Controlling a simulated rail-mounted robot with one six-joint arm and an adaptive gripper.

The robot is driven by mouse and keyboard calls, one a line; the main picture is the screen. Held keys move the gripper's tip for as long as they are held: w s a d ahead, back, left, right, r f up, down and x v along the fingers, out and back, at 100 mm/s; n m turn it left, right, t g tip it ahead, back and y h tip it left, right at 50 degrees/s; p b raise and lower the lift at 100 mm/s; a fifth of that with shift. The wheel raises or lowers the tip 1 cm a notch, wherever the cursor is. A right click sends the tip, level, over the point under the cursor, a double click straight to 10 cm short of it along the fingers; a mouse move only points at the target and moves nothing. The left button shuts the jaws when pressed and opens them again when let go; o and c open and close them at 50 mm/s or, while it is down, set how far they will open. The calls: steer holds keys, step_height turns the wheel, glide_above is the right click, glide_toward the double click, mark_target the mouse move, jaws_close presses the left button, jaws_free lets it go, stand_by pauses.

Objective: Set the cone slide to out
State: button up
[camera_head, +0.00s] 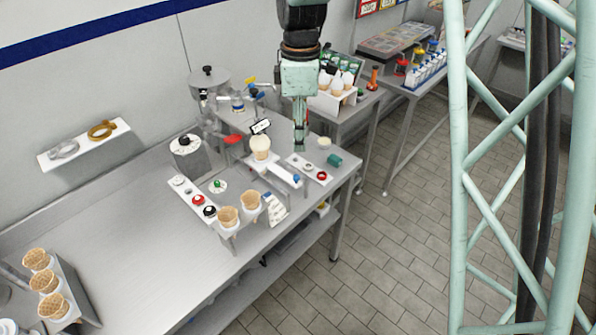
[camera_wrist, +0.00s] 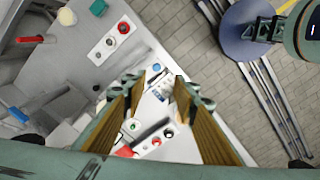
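In the head view, a white slide-like bar (camera_head: 283,172) with a blue knob at its near end lies on the steel table. A cone with a pale scoop (camera_head: 260,149) stands at its far end. I take this bar for the cone slide; whether it is in or out, I cannot tell. My gripper (camera_head: 300,147) hangs above the table's right part, pointing down, just beyond and right of the bar. In the wrist view the fingers (camera_wrist: 155,105) are apart with nothing between them.
A control strip (camera_head: 203,205) with coloured knobs and two empty cones (camera_head: 239,208) stand left of the bar. The table's left middle (camera_head: 130,220) is clear.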

mark_target(296, 176)
steer(key=shift+w+a+f+n, duration=0.15)
steer(key=shift+w+a+f, duration=0.15)
steer(key=shift+f, duration=0.2)
steer(key=shift+w+a+f+n, duration=0.2)
steer(key=shift+w+f, duration=0.1)
steer(key=shift+f, duration=0.2)
steer(key=shift+f, duration=0.15)
steer(key=shift+f+p, duration=0.35)
steer(key=shift+f, duration=6.4)
steer(key=shift+c, duration=0.8)
jaws_close()
